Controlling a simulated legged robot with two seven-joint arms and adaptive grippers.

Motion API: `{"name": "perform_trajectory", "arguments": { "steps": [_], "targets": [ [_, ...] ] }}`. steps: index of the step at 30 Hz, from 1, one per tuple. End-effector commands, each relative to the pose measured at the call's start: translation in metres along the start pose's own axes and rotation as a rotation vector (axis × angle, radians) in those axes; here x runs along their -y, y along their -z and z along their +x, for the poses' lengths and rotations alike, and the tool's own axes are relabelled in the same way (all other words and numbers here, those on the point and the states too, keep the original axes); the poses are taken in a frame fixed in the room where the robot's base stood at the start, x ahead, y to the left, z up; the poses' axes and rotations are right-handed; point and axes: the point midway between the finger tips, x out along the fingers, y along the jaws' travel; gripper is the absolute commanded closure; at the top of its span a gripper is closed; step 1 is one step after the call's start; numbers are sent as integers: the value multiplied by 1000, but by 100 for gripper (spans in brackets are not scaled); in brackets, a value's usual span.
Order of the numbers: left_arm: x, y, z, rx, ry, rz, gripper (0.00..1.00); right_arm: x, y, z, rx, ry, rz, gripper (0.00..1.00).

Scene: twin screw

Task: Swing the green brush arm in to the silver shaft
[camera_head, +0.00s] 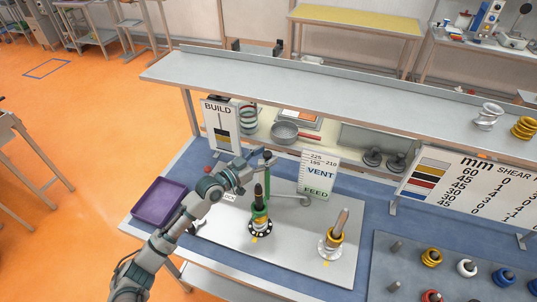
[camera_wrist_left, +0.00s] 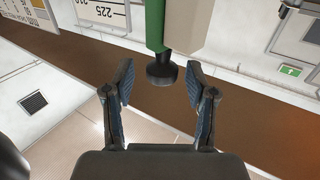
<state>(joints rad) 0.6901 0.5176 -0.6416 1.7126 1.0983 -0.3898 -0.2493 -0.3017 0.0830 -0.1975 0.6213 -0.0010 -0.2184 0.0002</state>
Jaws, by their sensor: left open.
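The green brush arm shows as an upright green post (camera_head: 267,181) with a dark knob on top, close behind the dark-tipped left shaft (camera_head: 258,191). In the left wrist view the green post (camera_wrist_left: 155,25) ends in a black knob (camera_wrist_left: 161,70). My left gripper (camera_head: 265,158) is at the top of this post. Its fingers (camera_wrist_left: 160,88) are open, one on each side of the knob, with gaps on both sides. The paler, silver-brown shaft (camera_head: 341,221) stands to the right on a silver flanged base, with yellow around it. My right gripper is not in view.
Both shafts stand on a grey plate (camera_head: 300,262). A grey bent rod (camera_head: 300,199) lies behind them. The VENT/FEED sign (camera_head: 318,175) and the BUILD sign (camera_head: 220,125) stand at the back. A purple tray (camera_head: 160,202) is left; colored ring parts (camera_head: 466,267) are right.

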Motion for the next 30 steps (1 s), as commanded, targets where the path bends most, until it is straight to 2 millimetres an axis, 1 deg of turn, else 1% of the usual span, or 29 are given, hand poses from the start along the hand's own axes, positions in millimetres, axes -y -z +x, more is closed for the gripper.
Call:
{"name": "perform_trajectory", "arguments": {
  "steps": [1, 6, 9, 12, 15, 17, 25, 26, 27, 29, 30],
  "targets": [
    [1, -1, -11, 3, 1, 1, 43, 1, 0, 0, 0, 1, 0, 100],
    [0, -2, -50, 5, 0, 2, 43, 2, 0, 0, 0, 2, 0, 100],
    [0, -2, -71, 5, 1, 3, 43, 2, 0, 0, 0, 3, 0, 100],
    [0, -2, -87, 4, 0, 1, 43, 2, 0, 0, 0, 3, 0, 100],
    [0, -2, -97, 3, 0, 1, 43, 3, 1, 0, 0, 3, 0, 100],
    [0, -2, -100, 3, 0, 0, 43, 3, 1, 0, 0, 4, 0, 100],
    [-1, -1, -102, 2, -1, -1, 43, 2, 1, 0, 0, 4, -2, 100],
    [-1, -1, -102, 2, -1, -1, 46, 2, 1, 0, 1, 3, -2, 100],
    [0, -2, -103, 2, 0, -2, 56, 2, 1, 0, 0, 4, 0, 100],
    [3, -3, -104, 3, 5, -15, 71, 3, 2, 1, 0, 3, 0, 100],
    [8, -4, -107, 5, 12, -35, 81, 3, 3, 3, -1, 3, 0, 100]
  ]
}}
